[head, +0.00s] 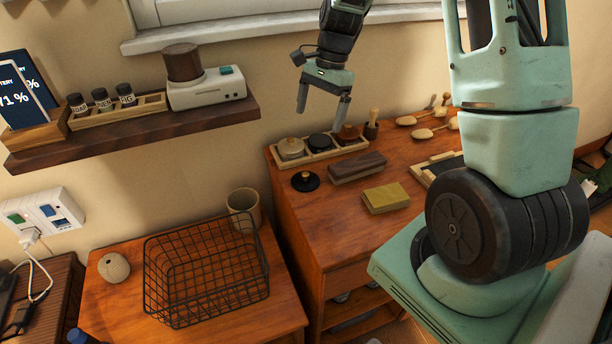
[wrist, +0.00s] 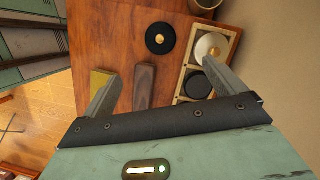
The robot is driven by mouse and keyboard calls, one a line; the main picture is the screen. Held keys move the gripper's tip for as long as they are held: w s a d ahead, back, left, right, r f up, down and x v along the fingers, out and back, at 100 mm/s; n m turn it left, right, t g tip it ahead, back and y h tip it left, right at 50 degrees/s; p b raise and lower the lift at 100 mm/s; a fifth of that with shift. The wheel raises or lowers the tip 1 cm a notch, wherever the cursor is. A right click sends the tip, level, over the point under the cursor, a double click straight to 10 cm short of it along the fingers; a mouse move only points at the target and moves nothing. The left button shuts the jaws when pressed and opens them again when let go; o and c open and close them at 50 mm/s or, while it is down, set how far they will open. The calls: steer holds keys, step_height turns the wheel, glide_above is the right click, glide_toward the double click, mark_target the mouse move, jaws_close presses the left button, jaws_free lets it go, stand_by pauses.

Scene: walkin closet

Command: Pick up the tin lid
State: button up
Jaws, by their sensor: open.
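A round black lid with a brass knob (head: 305,181) lies flat on the wooden dresser, in front of a tray (head: 312,158); it also shows in the wrist view (wrist: 160,38). The tray holds a pale metallic round piece with a knob (head: 291,148), a black round one (head: 320,141) and a brown one (head: 348,132). The frames do not settle which of these is the tin lid. My gripper (head: 322,108) is open and empty, above the back of the dresser, pointing down. In the wrist view its fingers (wrist: 160,72) are wide apart, with the loose black lid beyond them.
A dark brown block (head: 357,167) and a yellow block (head: 385,198) lie right of the loose lid. Wooden shoe-tree-like pieces (head: 422,133) lie farther right. A wire basket (head: 205,280) and cup (head: 243,208) stand on the lower cabinet. A wall shelf (head: 135,125) juts out at left.

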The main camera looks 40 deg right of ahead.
steer(key=p, duration=0.2)
glide_above(306, 173)
steer(key=d, duration=0.1)
step_height(306, 173, down, 10)
steer(key=shift+w+d+f, duration=0.1)
steer(key=shift+w+f, duration=0.05)
steer(key=shift+d+p+x, duration=0.15)
steer(key=shift+p+x, duration=0.3)
steer(key=shift+x, duration=1.15)
steer(key=shift+d+p+x, duration=0.1)
steer(key=shift+p+x, duration=0.35)
steer(key=shift+x, duration=1.15)
steer(key=c, duration=1)
